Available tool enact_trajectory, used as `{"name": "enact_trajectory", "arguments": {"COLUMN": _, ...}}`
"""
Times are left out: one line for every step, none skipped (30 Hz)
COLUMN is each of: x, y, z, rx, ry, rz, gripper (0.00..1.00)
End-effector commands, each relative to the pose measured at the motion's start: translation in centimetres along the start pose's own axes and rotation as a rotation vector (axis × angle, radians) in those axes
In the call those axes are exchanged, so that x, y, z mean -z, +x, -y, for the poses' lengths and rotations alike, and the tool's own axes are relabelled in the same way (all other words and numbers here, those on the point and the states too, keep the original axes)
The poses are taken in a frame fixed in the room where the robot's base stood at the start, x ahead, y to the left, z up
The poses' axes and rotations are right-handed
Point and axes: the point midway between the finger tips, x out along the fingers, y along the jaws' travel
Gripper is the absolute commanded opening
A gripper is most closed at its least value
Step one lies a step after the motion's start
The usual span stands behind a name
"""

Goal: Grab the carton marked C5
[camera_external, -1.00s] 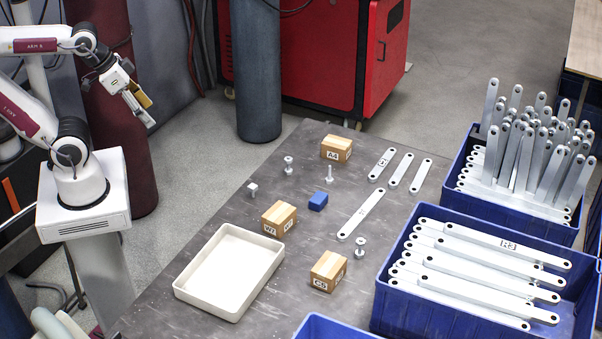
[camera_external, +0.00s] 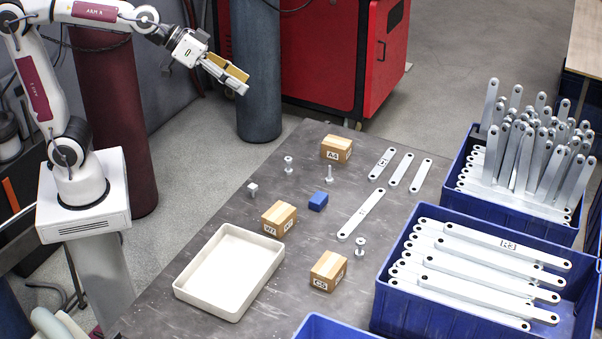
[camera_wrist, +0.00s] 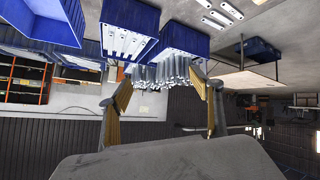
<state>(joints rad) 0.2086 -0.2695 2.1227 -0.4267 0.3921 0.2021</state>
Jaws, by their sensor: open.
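The carton marked C5 (camera_external: 328,271) is a small tan box with a white label on its side. It sits on the grey table near the front, right of the white tray. My gripper (camera_external: 239,80) is open and empty, up in the air beyond the table's far left edge, well away from the carton. In the wrist view my gripper's two fingers (camera_wrist: 163,110) with yellowish pads are spread apart with nothing between them. I cannot make out the C5 carton in the wrist view.
Similar cartons marked A4 (camera_external: 336,149) and W7 (camera_external: 279,219) stand on the table. A white tray (camera_external: 203,303), a blue block (camera_external: 318,201), bolts and flat metal brackets (camera_external: 361,214) lie around. Blue bins of brackets (camera_external: 470,322) stand at the right. A grey cylinder (camera_external: 257,70) stands behind my gripper.

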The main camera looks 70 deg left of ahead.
Motion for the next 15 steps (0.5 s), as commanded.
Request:
{"name": "enact_trajectory", "arguments": {"x": 1.1, "y": 1.1, "z": -0.7, "rx": -0.013, "ry": -0.006, "rz": -0.018, "gripper": 0.65}}
{"name": "enact_trajectory", "arguments": {"x": 1.7, "y": 1.6, "z": -1.1, "rx": -0.019, "ry": -0.008, "rz": -0.030, "gripper": 0.65}}
{"name": "enact_trajectory", "arguments": {"x": 2.6, "y": 2.4, "z": -1.5, "rx": -0.026, "ry": -0.013, "rz": -0.048, "gripper": 0.65}}
{"name": "enact_trajectory", "arguments": {"x": 3.3, "y": 2.9, "z": -1.9, "rx": -0.031, "ry": -0.017, "rz": -0.061, "gripper": 0.65}}
{"name": "enact_trajectory", "arguments": {"x": 3.9, "y": 3.5, "z": -2.2, "rx": -0.037, "ry": -0.021, "rz": -0.073, "gripper": 0.65}}
{"name": "enact_trajectory", "arguments": {"x": 4.7, "y": 4.3, "z": -2.7, "rx": -0.043, "ry": -0.026, "rz": -0.090, "gripper": 0.65}}
{"name": "enact_trajectory", "arguments": {"x": 5.3, "y": 4.8, "z": -3.0, "rx": -0.047, "ry": -0.030, "rz": -0.103, "gripper": 0.65}}
{"name": "enact_trajectory", "arguments": {"x": 5.9, "y": 5.4, "z": -3.3, "rx": -0.050, "ry": -0.035, "rz": -0.115, "gripper": 0.65}}
{"name": "enact_trajectory", "arguments": {"x": 6.6, "y": 6.1, "z": -3.8, "rx": -0.055, "ry": -0.041, "rz": -0.132, "gripper": 0.65}}
{"name": "enact_trajectory", "arguments": {"x": 7.2, "y": 6.7, "z": -4.1, "rx": -0.058, "ry": -0.046, "rz": -0.144, "gripper": 0.65}}
{"name": "enact_trajectory", "arguments": {"x": 7.7, "y": 7.3, "z": -4.4, "rx": -0.060, "ry": -0.050, "rz": -0.156, "gripper": 0.65}}
{"name": "enact_trajectory", "arguments": {"x": 8.4, "y": 8.0, "z": -4.8, "rx": -0.063, "ry": -0.058, "rz": -0.172, "gripper": 0.65}}
{"name": "enact_trajectory", "arguments": {"x": 8.8, "y": 8.6, "z": -5.1, "rx": -0.065, "ry": -0.062, "rz": -0.183, "gripper": 0.65}}
{"name": "enact_trajectory", "arguments": {"x": 9.3, "y": 9.2, "z": -5.4, "rx": -0.066, "ry": -0.068, "rz": -0.196, "gripper": 0.65}}
{"name": "enact_trajectory", "arguments": {"x": 9.9, "y": 9.9, "z": -5.7, "rx": -0.067, "ry": -0.074, "rz": -0.210, "gripper": 0.65}}
